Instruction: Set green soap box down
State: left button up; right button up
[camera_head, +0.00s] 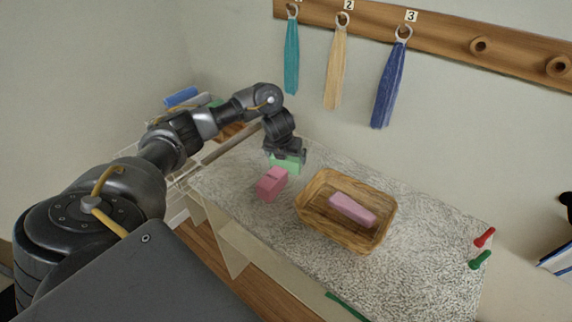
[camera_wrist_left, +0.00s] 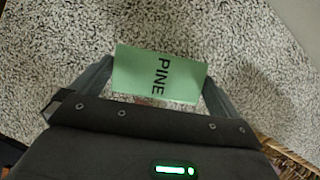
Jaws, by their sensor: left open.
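The green soap box (camera_head: 288,165) is on the speckled shelf top (camera_head: 420,250), near its back left part. It seems to rest on the surface. My left gripper (camera_head: 285,157) is right over it and hides its upper part in the head view. In the left wrist view the green soap box (camera_wrist_left: 160,72) shows the word PINE and lies between the two fingers, one on each side. The fingers are open around it. My right gripper is in neither view.
A pink box (camera_head: 271,184) stands just in front of the green one. A wicker basket (camera_head: 312,226) holding a pale pink bar (camera_head: 352,210) is to the right. Red (camera_head: 485,237) and green pegs (camera_head: 480,260) are at the right edge. Towels hang from a wall rail (camera_head: 445,42).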

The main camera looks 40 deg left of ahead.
aim_at(287, 160)
pick_arm(q)
jog(key=x, duration=0.2)
jog(key=shift+w+f, duration=0.2)
jog(key=shift+f, duration=0.15)
jog(key=shift+w+a+f, duration=0.1)
jog(key=shift+f, duration=0.15)
jog(key=shift+r, duration=0.1)
jog(key=shift+c, duration=0.3)
jog(key=c, duration=1)
jog(key=shift+r, duration=0.55)
jog(key=r, duration=0.3)
jog(key=shift+s+r+p, duration=0.25)
jog(key=shift+r+p, duration=0.1)
jog(key=shift+r, duration=0.05)
jog(key=s+d+r+p, duration=0.6)
jog(key=s+r, duration=0.2)
jog(key=s, duration=0.4)
jog(key=shift+d, duration=0.15)
